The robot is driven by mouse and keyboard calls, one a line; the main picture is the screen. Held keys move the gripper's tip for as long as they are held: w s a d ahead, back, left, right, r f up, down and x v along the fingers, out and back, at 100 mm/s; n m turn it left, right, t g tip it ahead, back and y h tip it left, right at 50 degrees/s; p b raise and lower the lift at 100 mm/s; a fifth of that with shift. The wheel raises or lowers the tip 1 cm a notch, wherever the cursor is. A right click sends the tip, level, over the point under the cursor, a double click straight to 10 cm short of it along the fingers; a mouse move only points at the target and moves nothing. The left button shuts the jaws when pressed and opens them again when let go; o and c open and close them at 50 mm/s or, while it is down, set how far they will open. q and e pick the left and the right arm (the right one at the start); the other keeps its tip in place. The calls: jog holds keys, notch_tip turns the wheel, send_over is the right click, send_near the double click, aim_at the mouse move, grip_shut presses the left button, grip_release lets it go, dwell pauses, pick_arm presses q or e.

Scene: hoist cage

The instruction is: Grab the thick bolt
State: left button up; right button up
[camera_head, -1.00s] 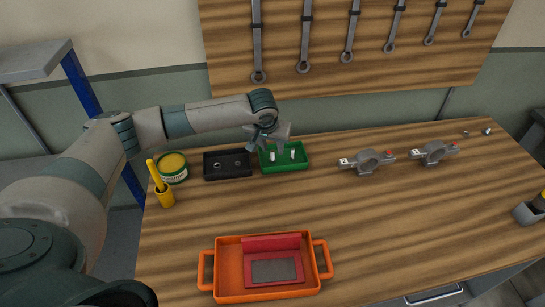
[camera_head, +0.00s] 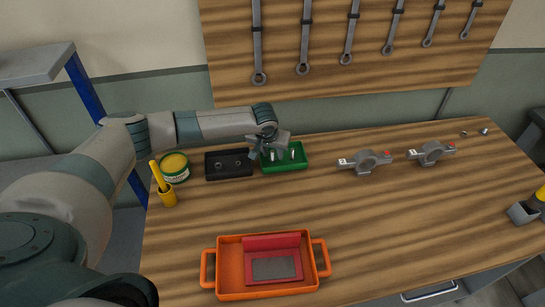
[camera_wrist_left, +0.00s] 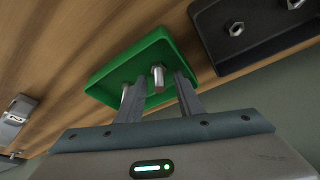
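The green tray (camera_head: 299,165) stands at the back of the bench with two upright bolts in it. The left bolt (camera_head: 272,156) looks the thicker; in the left wrist view this thick bolt (camera_wrist_left: 158,76) shows between the fingers. The thinner bolt (camera_head: 292,154) stands to its right; in the wrist view it (camera_wrist_left: 125,92) is partly hidden by a finger. My left gripper (camera_head: 271,149) is open over the tray's left part; its fingers (camera_wrist_left: 160,84) show apart, with no clear contact on the bolt. My right gripper is not in view.
Two grey clamps (camera_head: 366,163) (camera_head: 430,153) stand right. An orange tray (camera_head: 225,265) is in front. The middle bench is clear.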

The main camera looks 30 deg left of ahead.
pick_arm(q)
jog(key=shift+c, duration=0.4)
grip_shut()
jog(key=shift+r, duration=0.1)
jog(key=shift+w+r+b, duration=0.1)
jog(key=shift+r+b, duration=0.3)
jog(key=shift+r, duration=0.05)
notch_tip(320, 180, up, 2)
jog(key=shift+r+b, duration=0.15)
jog(key=shift+b, duration=0.5)
jog(key=s+d+r+b, duration=0.2)
jog(key=d+r, duration=0.5)
jog(key=d, duration=0.4)
jog(key=shift+s+d+r+b, duration=0.25)
jog(key=shift+r+b, duration=0.1)
jog(key=shift+b, duration=0.55)
